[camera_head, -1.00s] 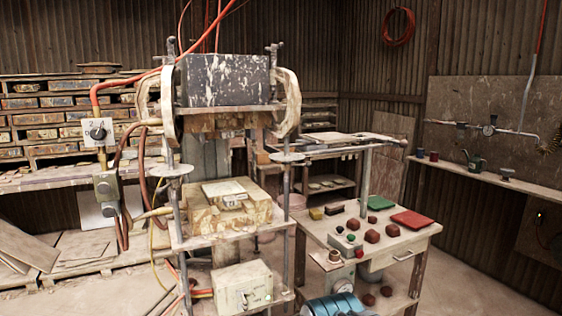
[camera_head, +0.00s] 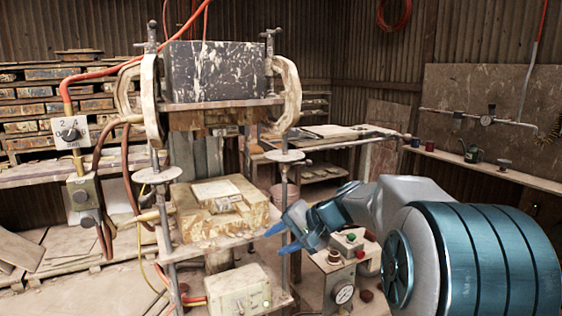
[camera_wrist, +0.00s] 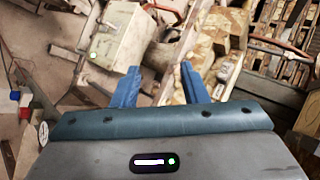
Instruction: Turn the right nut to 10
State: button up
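The press stands left of centre in the head view, with two upright rods. The right nut appears to be the pale round disc (camera_head: 286,157) on the right rod (camera_head: 283,190), below the clamp; no number on it is legible. A matching disc (camera_head: 157,174) sits on the left rod. My gripper (camera_head: 275,243) is open and empty, with blue fingers pointing left beside the right rod, below the disc. I cannot tell whether they touch the rod. In the wrist view my open fingers (camera_wrist: 158,75) point toward the press; the right nut is not clearly identifiable there.
A stained block (camera_head: 226,211) lies on the press's middle shelf. A control box (camera_head: 238,291) with a green light is below; it also shows in the wrist view (camera_wrist: 118,35). A gauge (camera_head: 343,292) and button box (camera_head: 349,241) stand right of the press, near my arm.

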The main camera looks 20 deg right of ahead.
jog(key=w+d+r+m+t+y, duration=0.2)
jog(key=w+d+r+t, duration=0.3)
jog(key=d, duration=0.3)
jog(key=m+t, duration=0.2)
jog(key=t, duration=0.1)
send_near(308, 165)
jog(key=p+x, duration=0.1)
jog(key=x, duration=0.2)
jog(key=p+x, duration=0.2)
jog(key=x, duration=0.2)
jog(key=p+x, duration=0.1)
jog(key=x, duration=0.3)
jog(key=shift+w+a+r, duration=0.2)
jog(key=shift+w+a+f+p, duration=0.15)
jog(key=shift+w+a+p, duration=0.25)
jog(key=shift+w, duration=0.2)
grip_shut()
